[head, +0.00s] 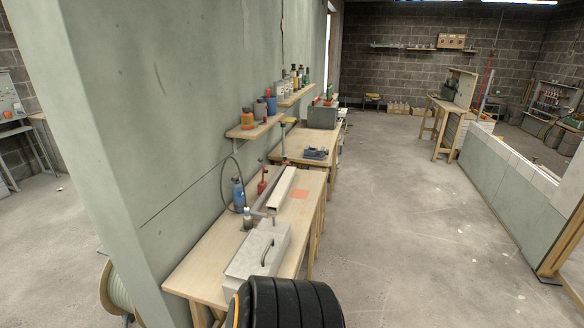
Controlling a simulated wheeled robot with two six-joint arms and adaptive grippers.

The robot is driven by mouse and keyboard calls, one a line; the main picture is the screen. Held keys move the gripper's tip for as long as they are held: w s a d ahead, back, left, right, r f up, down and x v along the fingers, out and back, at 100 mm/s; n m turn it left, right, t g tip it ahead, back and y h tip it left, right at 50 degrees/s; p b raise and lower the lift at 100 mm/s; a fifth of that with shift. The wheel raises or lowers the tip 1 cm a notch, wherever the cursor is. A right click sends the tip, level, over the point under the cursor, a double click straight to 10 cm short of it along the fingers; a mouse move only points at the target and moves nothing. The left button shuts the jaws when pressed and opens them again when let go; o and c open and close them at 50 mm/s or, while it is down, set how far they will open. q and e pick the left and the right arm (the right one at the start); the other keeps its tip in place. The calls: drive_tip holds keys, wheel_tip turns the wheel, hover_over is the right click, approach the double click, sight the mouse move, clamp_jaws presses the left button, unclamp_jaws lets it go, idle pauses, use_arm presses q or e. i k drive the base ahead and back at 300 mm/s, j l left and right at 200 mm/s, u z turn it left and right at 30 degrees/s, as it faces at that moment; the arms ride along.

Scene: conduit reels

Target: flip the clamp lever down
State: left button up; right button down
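I cannot make out a clamp lever for certain. On the near wooden bench (215,262), a small upright red piece (261,181) stands near the wall beside a long pale channel (281,188). A small metal fitting (248,217) with a short horizontal bar stands behind a grey metal case (257,249). Either could belong to a clamp, but both are too small to tell. A blue vise-like tool (316,153) sits on the farther bench. Neither of my grippers is in view.
A blue bottle (238,194) and a dark hose loop (222,187) are by the wall. A shelf (250,130) holds containers above. A black ribbed round thing (285,305) hides the near bench corner. A reel (118,290) stands left; floor (400,220) to the right is clear.

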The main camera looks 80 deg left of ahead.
sight(264, 170)
drive_tip(key=i+u, duration=0.6)
drive_tip(key=u, duration=0.15)
drive_tip(key=i+l+u, duration=0.25)
drive_tip(key=u, duration=0.15)
drive_tip(key=i+u, duration=0.2)
drive_tip(key=u, duration=0.25)
drive_tip(key=i+u, duration=0.15)
drive_tip(key=u, duration=0.35)
drive_tip(key=i+u, duration=0.2)
drive_tip(key=u, duration=0.25)
drive_tip(key=i+l+u, duration=0.15)
drive_tip(key=u, duration=0.3)
drive_tip(key=i+l+u, duration=0.15)
drive_tip(key=u, duration=0.35)
drive_tip(key=i+l+u, duration=0.1)
drive_tip(key=l+u, duration=0.2)
drive_tip(key=u, duration=0.15)
drive_tip(key=l+u, duration=0.25)
drive_tip(key=u, duration=0.2)
drive_tip(key=i+l+u, duration=0.15)
drive_tip(key=l+u, duration=0.55)
drive_tip(key=i+l+u, duration=0.1)
drive_tip(key=l+u, duration=0.25)
drive_tip(key=l, duration=0.1)
